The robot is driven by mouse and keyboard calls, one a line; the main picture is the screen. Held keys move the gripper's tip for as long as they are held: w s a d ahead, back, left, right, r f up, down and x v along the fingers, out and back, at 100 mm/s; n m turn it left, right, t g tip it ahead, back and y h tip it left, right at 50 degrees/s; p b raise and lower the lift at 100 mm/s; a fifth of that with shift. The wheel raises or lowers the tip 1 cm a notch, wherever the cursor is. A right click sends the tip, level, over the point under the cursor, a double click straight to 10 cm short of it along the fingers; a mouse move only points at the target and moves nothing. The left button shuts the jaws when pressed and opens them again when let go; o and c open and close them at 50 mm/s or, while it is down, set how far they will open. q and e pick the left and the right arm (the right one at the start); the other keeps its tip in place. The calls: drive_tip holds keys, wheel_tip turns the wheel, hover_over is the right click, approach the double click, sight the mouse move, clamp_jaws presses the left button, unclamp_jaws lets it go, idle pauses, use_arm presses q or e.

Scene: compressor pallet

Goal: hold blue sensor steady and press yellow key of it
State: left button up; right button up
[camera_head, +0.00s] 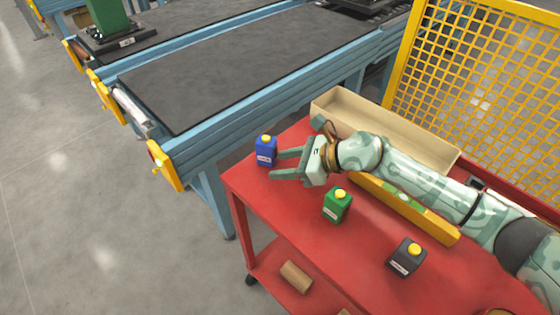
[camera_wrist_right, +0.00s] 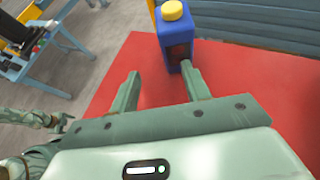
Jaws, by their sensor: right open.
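The blue sensor (camera_head: 265,152) stands upright near the far left corner of the red table, with its yellow key (camera_head: 266,139) on top. My right gripper (camera_head: 273,164) is open and empty beside it, with its fingers pointing toward the left edge. In the right wrist view, the sensor (camera_wrist_right: 178,50) and its yellow key (camera_wrist_right: 172,10) are just beyond the tip of the right-hand finger, not centred between the fingers. I cannot tell if that finger touches it. A pale green arm of mine, apparently the left, shows small at the left; its jaws are unclear.
A green sensor (camera_head: 337,205) and a black sensor (camera_head: 406,257), both yellow-topped, stand on the red table (camera_head: 300,205). A beige open box (camera_head: 330,100) and a yellow bar (camera_head: 440,230) lie near my right arm. A conveyor (camera_head: 230,70) is behind; yellow mesh fencing (camera_head: 480,70) stands right.

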drive_tip(key=shift+r, duration=0.1)
clamp_jaws()
drive_tip(key=o, duration=0.6)
unclamp_jaws()
drive_tip(key=shift+c, duration=0.2)
